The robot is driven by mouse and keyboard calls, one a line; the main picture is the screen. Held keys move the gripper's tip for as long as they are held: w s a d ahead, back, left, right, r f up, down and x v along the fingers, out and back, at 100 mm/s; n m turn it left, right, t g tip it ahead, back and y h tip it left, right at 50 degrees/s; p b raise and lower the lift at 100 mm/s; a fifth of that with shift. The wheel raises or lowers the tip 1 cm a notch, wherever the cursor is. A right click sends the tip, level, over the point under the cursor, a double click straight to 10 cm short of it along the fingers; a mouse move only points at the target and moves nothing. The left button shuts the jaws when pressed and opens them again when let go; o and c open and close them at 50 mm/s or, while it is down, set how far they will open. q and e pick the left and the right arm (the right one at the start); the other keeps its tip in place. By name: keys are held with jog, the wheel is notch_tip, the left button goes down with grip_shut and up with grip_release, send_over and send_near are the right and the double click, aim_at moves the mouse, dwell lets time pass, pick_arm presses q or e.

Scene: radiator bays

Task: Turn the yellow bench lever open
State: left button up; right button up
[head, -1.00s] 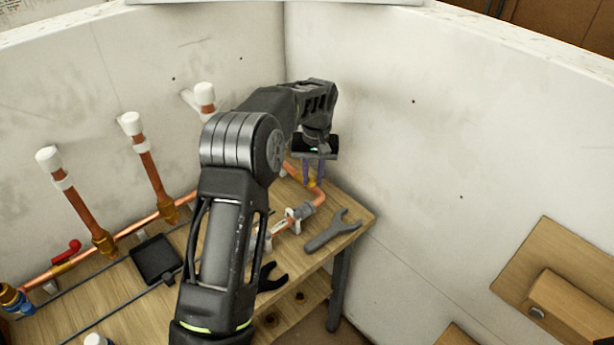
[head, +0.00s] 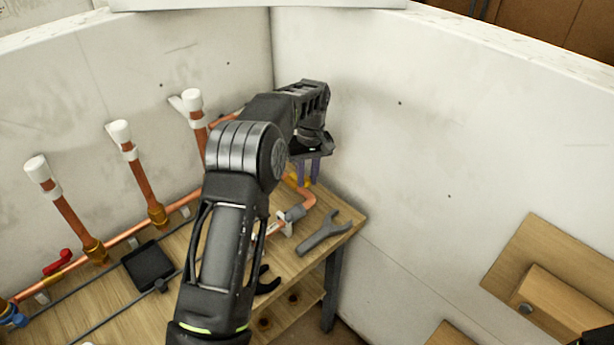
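My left gripper (head: 308,171) reaches over the far right corner of the wooden bench, pointing down. A small yellow piece (head: 297,182), seemingly the bench lever, shows beside and below the fingertips on the copper pipe (head: 307,200). My own arm and gripper hide much of it, so I cannot tell its angle or whether the fingers touch it. Of my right arm, only a dark piece shows at the bottom right corner; its fingers cannot be made out.
A grey open-end wrench (head: 325,234) lies on the bench's (head: 205,262) right end. A black tray (head: 149,265) and a red lever (head: 58,262) are at left. Upright copper pipes with white caps (head: 121,131) stand along the wall. A wooden block (head: 565,305) is at lower right.

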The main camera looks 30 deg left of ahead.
aim_at(309, 179)
pick_arm(q)
jog(key=o, duration=0.4)
jog(key=shift+o, duration=0.2)
jog(key=shift+r, duration=0.15)
notch_tip(309, 179, up, 8)
jog(key=shift+w+d+f, duration=0.1)
jog(key=shift+w+f, duration=0.05)
jog(key=shift+f, duration=0.05)
dwell(0.4)
